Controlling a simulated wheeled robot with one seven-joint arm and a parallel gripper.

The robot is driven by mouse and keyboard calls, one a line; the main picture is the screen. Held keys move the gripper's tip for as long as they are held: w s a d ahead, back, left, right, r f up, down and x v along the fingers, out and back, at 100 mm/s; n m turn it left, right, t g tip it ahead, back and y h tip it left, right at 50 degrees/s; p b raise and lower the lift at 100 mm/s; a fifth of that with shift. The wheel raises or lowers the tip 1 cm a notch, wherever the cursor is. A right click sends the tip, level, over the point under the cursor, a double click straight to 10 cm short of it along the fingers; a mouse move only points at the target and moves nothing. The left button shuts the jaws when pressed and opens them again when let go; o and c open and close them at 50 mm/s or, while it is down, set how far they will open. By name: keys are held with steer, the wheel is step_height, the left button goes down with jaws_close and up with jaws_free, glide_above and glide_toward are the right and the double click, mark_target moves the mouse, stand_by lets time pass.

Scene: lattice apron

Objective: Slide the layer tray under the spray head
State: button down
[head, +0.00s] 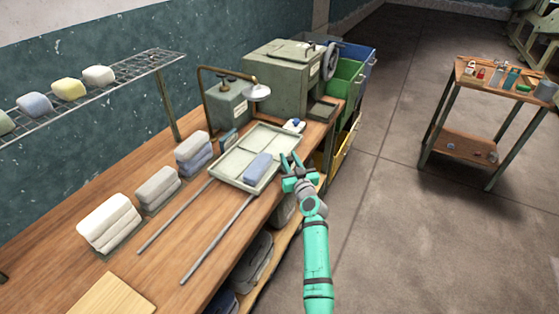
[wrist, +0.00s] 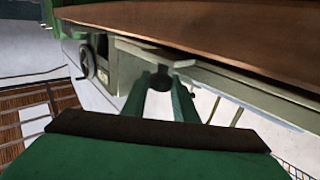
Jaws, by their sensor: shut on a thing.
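The layer tray (head: 238,163) is pale, shallow and divided into compartments. It lies at the far end of two metal rails (head: 217,238), with a blue block (head: 258,167) in its near right part. The spray head (head: 257,92) is a pale round head on a bent pipe, above the tray's far side in the picture; I cannot tell if the tray is directly below it. My gripper (head: 293,171) is at the tray's right edge. In the wrist view my fingers (wrist: 161,92) are closed around a small dark knob (wrist: 160,82) by a pale edge, seemingly the tray's.
Folded cloth stacks (head: 110,224) stand left of the rails on the wooden bench (head: 60,245). A grey-green box (head: 228,104) and a machine with a handwheel (head: 283,75) stand behind. Green and blue bins (head: 348,85) are at the bench end.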

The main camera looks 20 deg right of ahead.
steer(key=shift+w+d, duration=0.3)
steer(key=shift+d, duration=0.4)
steer(key=c, duration=1.4)
jaws_free()
steer(key=shift+w, duration=0.1)
steer(key=shift+c, duration=0.2)
steer(key=shift+s+a, duration=0.2)
steer(key=shift+s, duration=0.4)
steer(key=s+a, duration=0.1)
steer(key=s, duration=0.8)
steer(key=shift+s, duration=0.25)
